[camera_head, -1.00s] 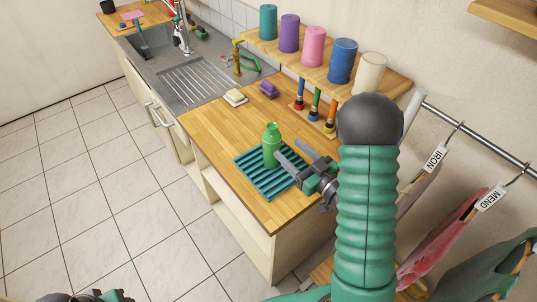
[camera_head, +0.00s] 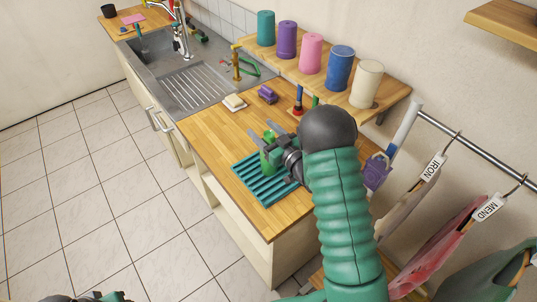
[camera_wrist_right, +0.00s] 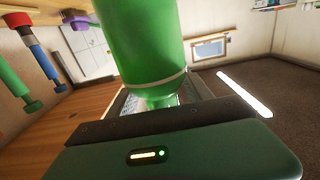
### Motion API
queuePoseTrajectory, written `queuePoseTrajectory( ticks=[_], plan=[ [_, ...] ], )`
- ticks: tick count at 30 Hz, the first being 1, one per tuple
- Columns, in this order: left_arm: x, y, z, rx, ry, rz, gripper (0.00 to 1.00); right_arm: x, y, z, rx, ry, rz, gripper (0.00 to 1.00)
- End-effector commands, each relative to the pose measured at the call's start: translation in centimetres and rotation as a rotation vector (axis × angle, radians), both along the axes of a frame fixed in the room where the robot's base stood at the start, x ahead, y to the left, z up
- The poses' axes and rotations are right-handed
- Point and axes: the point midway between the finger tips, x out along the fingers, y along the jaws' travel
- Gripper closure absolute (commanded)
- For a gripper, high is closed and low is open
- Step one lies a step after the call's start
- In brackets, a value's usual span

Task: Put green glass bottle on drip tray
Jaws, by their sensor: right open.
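The green glass bottle (camera_head: 266,161) is upright over the teal ribbed drip tray (camera_head: 262,186) on the wooden counter; my right gripper partly hides it. The right gripper (camera_head: 260,132) is open, with its two fingers reaching left across the bottle's upper part. In the wrist view the bottle (camera_wrist_right: 140,45) is large and close in front of the gripper. Whether the fingers touch it I cannot tell. A small part of my left arm's end (camera_head: 103,297) shows at the bottom left edge; its jaws cannot be made out.
A soap bar (camera_head: 234,102) and a purple brush (camera_head: 267,94) lie near the sink (camera_head: 190,80). Coloured canisters (camera_head: 311,54) stand on the shelf above. Small hanging tools are behind my right arm. The counter (camera_head: 215,130) left of the tray is clear.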

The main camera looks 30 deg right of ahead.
Motion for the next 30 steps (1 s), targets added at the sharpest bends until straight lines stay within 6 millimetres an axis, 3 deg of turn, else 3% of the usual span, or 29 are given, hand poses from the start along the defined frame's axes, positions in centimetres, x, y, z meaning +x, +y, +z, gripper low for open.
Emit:
queuePoseTrajectory(
  ticks=[2, 15, 30],
  plan=[
    [0.0, -0.01, -0.04, 0.0, 0.0, 0.0, 0.53, -0.04, 0.09, 0.03, -0.001, -0.001, 0.0, 0.43],
    [0.0, 0.0, -0.03, 0.0, 0.0, 0.0, 0.53, -0.02, 0.19, 0.1, -0.002, -0.001, 0.001, 1.0],
    [-0.01, -0.01, -0.02, 0.0, 0.0, 0.0, 0.53, -0.04, 0.12, 0.14, -0.002, -0.002, 0.001, 1.0]
  ],
)
